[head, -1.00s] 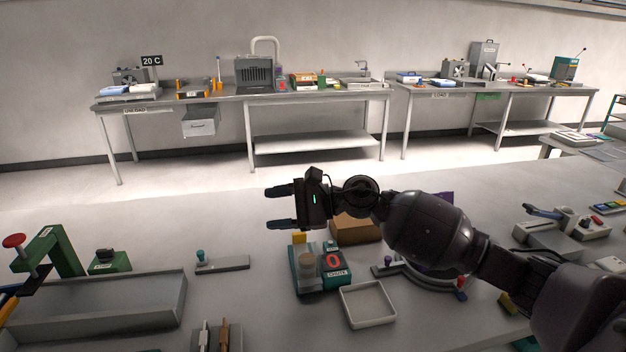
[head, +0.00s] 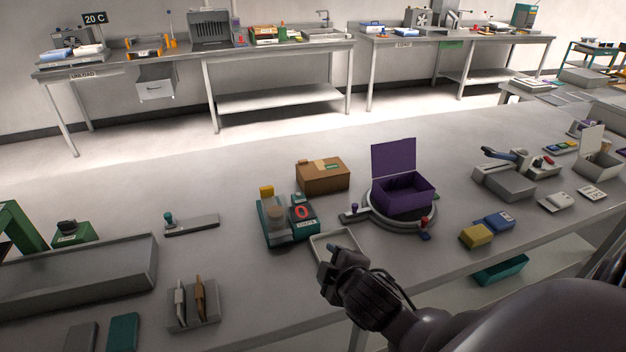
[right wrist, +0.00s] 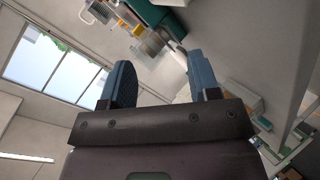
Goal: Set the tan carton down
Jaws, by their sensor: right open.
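The tan carton (head: 323,177) is a closed brown box with a label on top. In the head view it sits on the near table, behind the teal device and left of the purple box. My right gripper (head: 334,250) is at the near side of the table, in front of the white tray and apart from the carton. In the right wrist view its two fingers (right wrist: 160,85) are spread with nothing between them. The left gripper is not in view.
A purple open box (head: 405,196) stands on a round turntable. A teal device (head: 290,226) and a shallow white tray (head: 322,241) are near the carton. Yellow and blue blocks (head: 478,236) lie to the right. Bare tabletop lies behind the carton.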

